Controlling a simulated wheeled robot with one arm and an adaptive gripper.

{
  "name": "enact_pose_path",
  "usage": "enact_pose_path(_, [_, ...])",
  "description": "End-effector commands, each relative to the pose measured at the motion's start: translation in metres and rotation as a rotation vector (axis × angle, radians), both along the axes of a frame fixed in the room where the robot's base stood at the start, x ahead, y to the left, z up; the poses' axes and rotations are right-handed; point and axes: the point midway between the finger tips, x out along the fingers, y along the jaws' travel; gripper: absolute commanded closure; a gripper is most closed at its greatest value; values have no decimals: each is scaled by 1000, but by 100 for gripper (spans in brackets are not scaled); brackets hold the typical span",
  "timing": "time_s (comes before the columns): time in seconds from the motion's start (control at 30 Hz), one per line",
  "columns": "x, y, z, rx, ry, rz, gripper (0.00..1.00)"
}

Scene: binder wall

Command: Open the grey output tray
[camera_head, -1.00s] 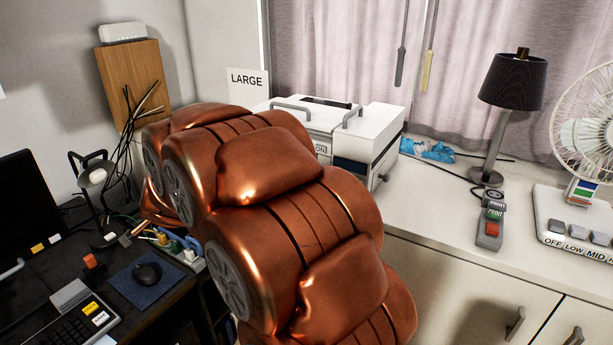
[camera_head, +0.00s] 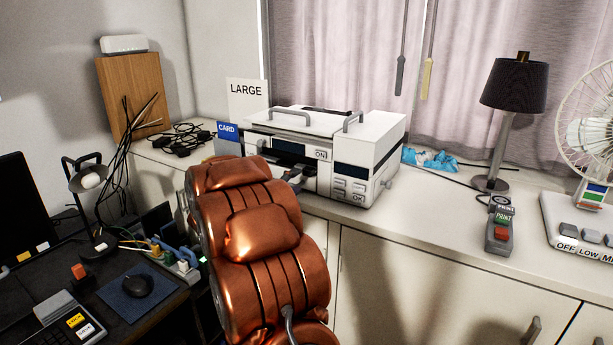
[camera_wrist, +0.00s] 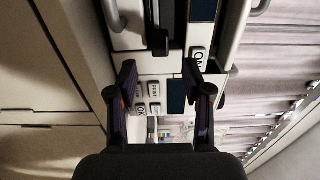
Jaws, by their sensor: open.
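A white printer (camera_head: 345,165) stands on the cabinet top in the head view, with ON and OK buttons on its front. In the wrist view, which is turned sideways, its front face (camera_wrist: 148,67) fills the middle. A grey curved handle (camera_wrist: 115,15) sits low on that front, at the top of the picture; it seems to belong to the grey output tray, but I cannot tell for sure. A dark slot lies beside it. My gripper (camera_wrist: 160,82) is open and empty in front of the printer face, fingers either side of the button area. My arm hides the lower left front in the head view.
A blue CARD sign (camera_head: 228,131) and a LARGE sign (camera_head: 247,98) stand left of the printer. A red-and-green button box (camera_head: 500,229), lamp (camera_head: 513,90) and fan (camera_head: 590,120) stand right. The desk (camera_head: 110,310) holds a mouse and lamp at left.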

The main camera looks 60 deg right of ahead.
Motion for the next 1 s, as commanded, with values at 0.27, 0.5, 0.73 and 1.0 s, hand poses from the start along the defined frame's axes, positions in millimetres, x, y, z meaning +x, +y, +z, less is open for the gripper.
enact_pose_path(0.27, [1,-34,3,-2,1,0,50])
enact_pose_path(0.5, [3,-60,2,0,3,1,50])
enact_pose_path(0.73, [4,-70,1,1,1,3,50])
enact_pose_path(1.0, [4,-71,0,2,1,4,50])
